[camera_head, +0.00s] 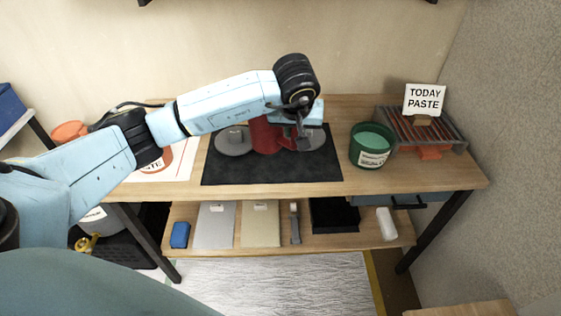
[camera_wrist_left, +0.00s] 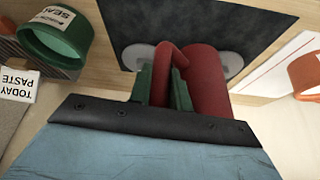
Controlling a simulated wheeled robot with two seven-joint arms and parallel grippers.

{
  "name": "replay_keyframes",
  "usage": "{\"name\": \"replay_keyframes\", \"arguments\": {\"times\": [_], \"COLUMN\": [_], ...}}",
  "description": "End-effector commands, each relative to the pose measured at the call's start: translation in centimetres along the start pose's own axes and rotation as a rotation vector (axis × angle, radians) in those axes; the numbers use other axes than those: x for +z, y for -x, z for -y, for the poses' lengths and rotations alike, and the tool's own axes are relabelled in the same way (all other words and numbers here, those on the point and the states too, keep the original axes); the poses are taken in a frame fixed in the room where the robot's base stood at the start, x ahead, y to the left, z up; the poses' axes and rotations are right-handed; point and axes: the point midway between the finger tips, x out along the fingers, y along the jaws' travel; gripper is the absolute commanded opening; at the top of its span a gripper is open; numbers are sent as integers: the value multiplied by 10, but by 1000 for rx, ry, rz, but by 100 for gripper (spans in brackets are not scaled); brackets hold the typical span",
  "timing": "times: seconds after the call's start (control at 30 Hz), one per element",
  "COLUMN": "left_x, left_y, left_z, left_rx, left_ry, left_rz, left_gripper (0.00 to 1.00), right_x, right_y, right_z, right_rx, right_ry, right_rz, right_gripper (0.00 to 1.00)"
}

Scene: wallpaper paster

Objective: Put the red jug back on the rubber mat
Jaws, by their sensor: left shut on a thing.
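The red jug (camera_head: 264,136) is upright at the black rubber mat (camera_head: 270,172) on the workbench, between two grey round discs. I cannot tell whether its base touches the mat. My left gripper (camera_head: 302,138) is shut on the jug's handle, to the right of the jug's body. In the left wrist view, the gripper fingers (camera_wrist_left: 167,88) close on the handle and the red jug body (camera_wrist_left: 207,82) stands beside them. The rubber mat (camera_wrist_left: 255,20) lies behind the jug there. My right gripper is not in view.
A grey disc (camera_head: 233,141) lies on the mat left of the jug. A green tub (camera_head: 371,146) stands right of the mat. A wire rack (camera_head: 440,128) with a "TODAY PASTE" sign (camera_head: 424,100) is farther right. The lower shelf (camera_head: 345,242) holds several items. The mat's front part is bare.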

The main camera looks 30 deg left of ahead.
Motion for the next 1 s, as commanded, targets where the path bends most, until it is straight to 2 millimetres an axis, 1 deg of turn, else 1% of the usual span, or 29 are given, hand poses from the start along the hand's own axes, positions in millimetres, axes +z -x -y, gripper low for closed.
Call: {"name": "replay_keyframes", "arguments": {"times": [0.03, 0.1, 0.2, 0.37, 0.5, 0.57, 0.63, 0.83, 0.97, 1.0], "left_x": [6, 11, 15, 20, 30, 32, 33, 33, 34, 34], "left_y": [-10, -21, -31, -42, -60, -66, -69, -68, -72, -71], "left_z": [0, 0, 0, 0, 0, 0, 0, 0, 0, 0], "left_rx": [-1, 1, 2, 0, 1, 2, 2, 2, 2, 2], "left_ry": [0, 0, 0, -2, -2, -1, -2, -2, -3, -3], "left_rz": [5, 4, 1, 1, 3, 2, 0, -1, -1, 0], "left_gripper": [0, 0, 0, 0, 0, 0, 0, 0, 0, 24], "right_x": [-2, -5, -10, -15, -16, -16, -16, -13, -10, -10], "right_y": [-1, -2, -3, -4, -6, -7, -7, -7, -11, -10], "right_z": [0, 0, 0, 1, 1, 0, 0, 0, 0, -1], "right_rx": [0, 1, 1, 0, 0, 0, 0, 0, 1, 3], "right_ry": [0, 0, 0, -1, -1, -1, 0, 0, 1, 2], "right_rz": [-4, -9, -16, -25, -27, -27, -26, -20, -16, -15], "right_gripper": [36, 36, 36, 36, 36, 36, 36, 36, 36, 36]}}
